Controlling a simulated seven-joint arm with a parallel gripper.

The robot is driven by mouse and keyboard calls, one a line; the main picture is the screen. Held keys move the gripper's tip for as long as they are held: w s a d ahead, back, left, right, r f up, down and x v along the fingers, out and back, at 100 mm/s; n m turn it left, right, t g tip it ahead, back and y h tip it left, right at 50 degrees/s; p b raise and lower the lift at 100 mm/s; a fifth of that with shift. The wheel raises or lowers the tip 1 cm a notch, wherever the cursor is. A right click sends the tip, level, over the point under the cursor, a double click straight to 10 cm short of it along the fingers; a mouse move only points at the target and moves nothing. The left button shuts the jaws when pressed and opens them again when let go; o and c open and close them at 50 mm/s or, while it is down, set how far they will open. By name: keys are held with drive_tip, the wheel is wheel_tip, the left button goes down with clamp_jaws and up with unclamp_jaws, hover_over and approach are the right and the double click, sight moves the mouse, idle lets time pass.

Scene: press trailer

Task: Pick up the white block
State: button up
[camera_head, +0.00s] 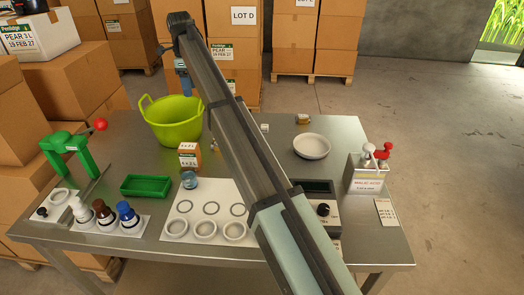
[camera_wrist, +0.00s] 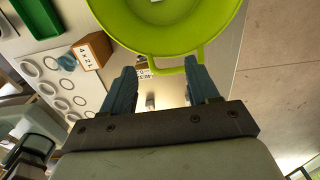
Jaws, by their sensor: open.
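A small whitish block (camera_head: 264,127) stands on the metal table, just right of my arm in the head view. My gripper (camera_head: 184,82) is raised above the green tub at the table's back left. Its two blue fingers (camera_wrist: 162,76) are apart with nothing between them. My arm crosses the head view and hides part of the table.
The lime-green tub (camera_head: 173,122) is close below my gripper; its rim and handle also fill the top of the wrist view (camera_wrist: 172,40). A carton (camera_head: 189,155), green tray (camera_head: 146,186), white bowl (camera_head: 311,146) and small tan box (camera_head: 302,118) stand around. The right back of the table has free room.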

drive_tip(key=s+d+n, duration=0.1)
drive_tip(key=s+d, duration=0.3)
drive_tip(key=d, duration=0.9)
drive_tip(key=s+d, duration=0.5)
drive_tip(key=d, duration=0.8)
drive_tip(key=f, duration=1.2)
drive_tip(key=w+f, duration=0.1)
drive_tip(key=f, duration=0.6)
drive_tip(key=shift+a, duration=0.25)
drive_tip(key=shift+c, duration=0.4)
clamp_jaws()
